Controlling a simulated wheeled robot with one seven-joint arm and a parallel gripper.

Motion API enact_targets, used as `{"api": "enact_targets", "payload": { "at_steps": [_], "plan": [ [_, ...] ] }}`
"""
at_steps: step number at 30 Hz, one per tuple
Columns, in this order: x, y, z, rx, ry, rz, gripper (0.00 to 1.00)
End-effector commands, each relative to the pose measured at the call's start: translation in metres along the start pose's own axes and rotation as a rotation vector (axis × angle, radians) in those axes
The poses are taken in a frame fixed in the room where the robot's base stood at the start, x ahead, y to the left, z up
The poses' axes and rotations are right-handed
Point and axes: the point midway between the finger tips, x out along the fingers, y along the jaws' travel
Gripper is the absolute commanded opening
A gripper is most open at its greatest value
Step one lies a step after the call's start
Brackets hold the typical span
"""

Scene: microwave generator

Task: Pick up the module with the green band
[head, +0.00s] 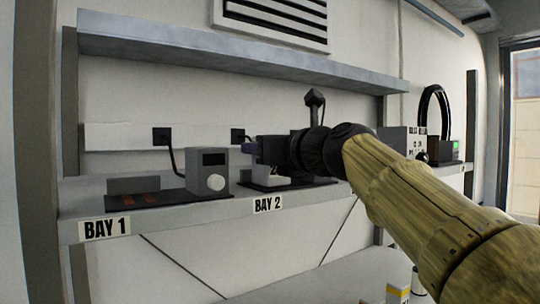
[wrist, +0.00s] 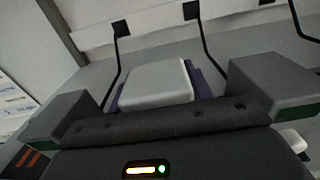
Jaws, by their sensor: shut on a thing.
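My gripper (head: 262,149) is over bay 2 at the shelf, in front of the wall. It is shut on a block. In the wrist view a light grey block (wrist: 155,84) with rounded edges shows just beyond the dark gripper body, with purple parts at its sides. I cannot tell whether the purple belongs to the fingers or to the block. No green band shows on it. In the head view my gripper and arm hide much of bay 2. A pale shape (head: 275,182) shows below the gripper; I cannot tell whether it is the held block.
Bay 1 holds a dark tray with orange slots (head: 140,198), a grey block (head: 133,185) and a grey device with a white knob (head: 207,171). Cables run down from wall outlets. An upper shelf (head: 200,50) spans above. More equipment (head: 400,140) stands at the right.

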Motion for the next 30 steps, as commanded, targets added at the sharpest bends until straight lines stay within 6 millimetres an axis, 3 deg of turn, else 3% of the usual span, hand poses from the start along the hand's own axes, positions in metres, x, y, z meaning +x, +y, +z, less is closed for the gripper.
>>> {"api": "enact_targets", "payload": {
  "at_steps": [5, 19, 30],
  "plan": [
    [0.000, 0.000, 0.013, -0.002, -0.002, 0.000, 0.20],
    [0.000, 0.000, 0.090, -0.002, -0.003, 0.000, 0.20],
    [0.000, 0.000, 0.100, 0.000, -0.001, 0.000, 0.20]
  ]
}}
